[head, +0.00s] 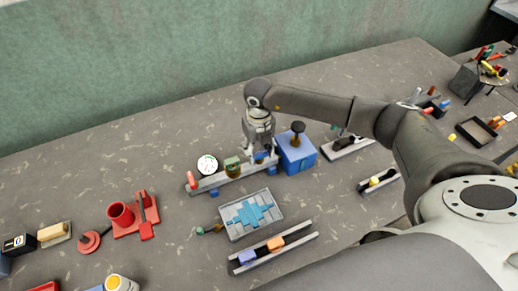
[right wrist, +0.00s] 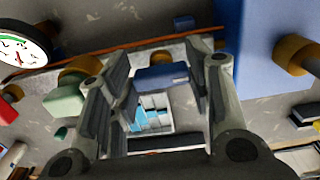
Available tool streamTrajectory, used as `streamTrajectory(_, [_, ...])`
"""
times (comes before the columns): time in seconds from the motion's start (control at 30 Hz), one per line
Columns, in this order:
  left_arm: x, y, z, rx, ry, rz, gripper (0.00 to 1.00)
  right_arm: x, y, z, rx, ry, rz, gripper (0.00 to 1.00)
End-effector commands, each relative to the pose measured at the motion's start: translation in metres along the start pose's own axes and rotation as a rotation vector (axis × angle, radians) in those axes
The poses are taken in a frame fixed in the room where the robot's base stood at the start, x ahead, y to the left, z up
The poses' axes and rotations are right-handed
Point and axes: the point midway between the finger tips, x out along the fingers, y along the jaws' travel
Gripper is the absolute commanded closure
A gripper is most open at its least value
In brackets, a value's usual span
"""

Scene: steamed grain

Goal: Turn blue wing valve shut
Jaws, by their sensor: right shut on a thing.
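The blue wing valve (head: 261,157) sits on a grey rail (head: 212,182) beside a blue box (head: 300,158). My right gripper (head: 259,151) points down over it and partly hides it. In the right wrist view, the blue wing valve (right wrist: 160,75) lies between the two fingers of my right gripper (right wrist: 157,70), with a brown stub behind it. The fingers are shut on it. How far the wing is turned is hard to tell. My left gripper is not in view.
A white dial gauge (head: 207,165), a green block (head: 232,165) and a red handle (head: 191,179) stand along the rail. A grey tray with blue pieces (head: 250,214) lies in front. Red parts (head: 122,214) stand at left. The table behind the rail is clear.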

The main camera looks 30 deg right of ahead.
Motion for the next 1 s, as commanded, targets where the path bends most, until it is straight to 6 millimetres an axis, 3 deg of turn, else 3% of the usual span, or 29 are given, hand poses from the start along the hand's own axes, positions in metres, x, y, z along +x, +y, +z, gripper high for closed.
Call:
streamTrajectory(0.37, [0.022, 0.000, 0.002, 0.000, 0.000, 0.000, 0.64, 0.003, 0.000, 0.001, -0.130, -0.001, 0.000, 0.78])
streamTrajectory(1.0, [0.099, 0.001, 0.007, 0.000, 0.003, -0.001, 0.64, 0.005, 0.003, -0.001, -0.715, -0.003, -0.002, 0.78])
